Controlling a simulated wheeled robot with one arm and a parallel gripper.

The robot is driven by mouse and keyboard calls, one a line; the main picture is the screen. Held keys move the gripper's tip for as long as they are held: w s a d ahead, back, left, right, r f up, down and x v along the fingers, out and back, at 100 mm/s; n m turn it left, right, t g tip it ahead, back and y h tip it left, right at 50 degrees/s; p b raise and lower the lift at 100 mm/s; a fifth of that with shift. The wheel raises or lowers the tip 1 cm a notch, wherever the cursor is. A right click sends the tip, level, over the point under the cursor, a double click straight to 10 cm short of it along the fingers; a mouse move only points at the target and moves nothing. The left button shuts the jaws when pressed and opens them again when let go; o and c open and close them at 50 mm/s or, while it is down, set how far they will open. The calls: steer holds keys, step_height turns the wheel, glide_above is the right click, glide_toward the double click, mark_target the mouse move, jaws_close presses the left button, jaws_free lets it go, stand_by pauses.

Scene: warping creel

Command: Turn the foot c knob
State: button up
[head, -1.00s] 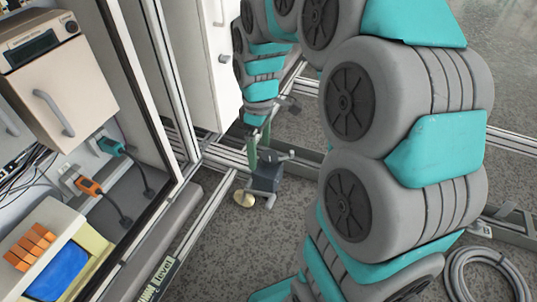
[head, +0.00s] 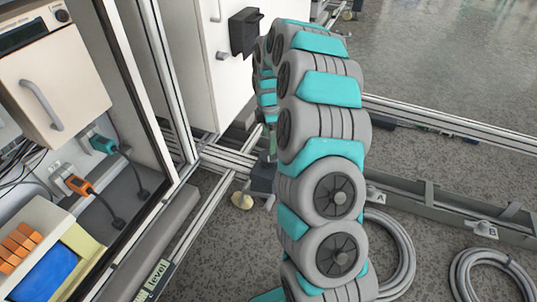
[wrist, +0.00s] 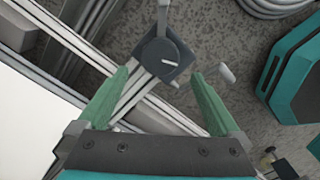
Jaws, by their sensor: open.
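A dark grey square foot block (wrist: 163,62) with a round top and a short white line lies below my gripper in the wrist view. A light grey handle (wrist: 226,73) is at its right, just outside the right finger. No letter C is readable, so I cannot confirm that this is foot c. My gripper (wrist: 160,75) is open and empty, with its green fingers apart on either side of the block's lower part in the picture. I cannot tell the height gap. In the head view the block (head: 262,180) is partly hidden behind my arm, and the gripper is mostly hidden.
Aluminium rails (head: 222,158) and a white cabinet (head: 205,70) stand close by. A brass disc (head: 242,200) is on the floor. Coiled hoses (head: 490,275) lie on the floor.

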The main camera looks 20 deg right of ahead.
mark_target(269, 155)
step_height(269, 155, down, 8)
steer(key=shift+r+b, duration=0.2)
steer(key=shift+b, duration=0.1)
steer(key=c, duration=1.2)
